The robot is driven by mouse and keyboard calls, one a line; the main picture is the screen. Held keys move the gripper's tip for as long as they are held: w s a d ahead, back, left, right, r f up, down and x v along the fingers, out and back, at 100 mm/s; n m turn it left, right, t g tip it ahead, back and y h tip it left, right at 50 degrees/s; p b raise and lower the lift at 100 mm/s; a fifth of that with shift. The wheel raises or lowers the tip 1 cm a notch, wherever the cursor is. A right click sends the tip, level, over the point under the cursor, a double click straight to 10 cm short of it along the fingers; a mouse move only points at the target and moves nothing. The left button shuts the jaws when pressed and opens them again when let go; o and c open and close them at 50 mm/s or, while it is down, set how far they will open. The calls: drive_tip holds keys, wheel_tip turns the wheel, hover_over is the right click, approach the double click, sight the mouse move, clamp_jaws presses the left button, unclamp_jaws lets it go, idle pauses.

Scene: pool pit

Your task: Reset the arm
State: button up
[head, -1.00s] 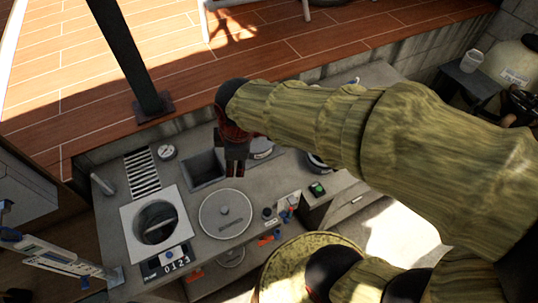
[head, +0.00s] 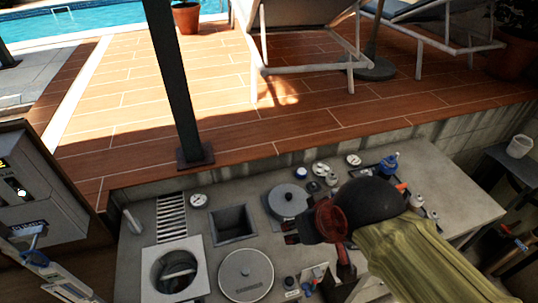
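My arm comes in from the lower right in its olive sleeve. It ends in a black rounded wrist and my dark red and black gripper (head: 328,228). The gripper is above the grey worktop (head: 140,260), right of a round grey lid. Its fingers are small, dark and partly turned away, so I cannot tell how far apart they are. I see nothing held in it. The wrist and sleeve hide part of the worktop.
The worktop holds a square opening (head: 234,224), a round lid (head: 246,275), a round well (head: 177,270), a slotted grate (head: 171,218), a lidded pot (head: 288,201) and a blue-topped valve (head: 388,164). A dark post (head: 176,80) rises behind. A white cup (head: 519,146) stands at right.

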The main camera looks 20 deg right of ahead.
wheel_tip(320, 180, down, 13)
drive_tip(key=b, duration=1.2)
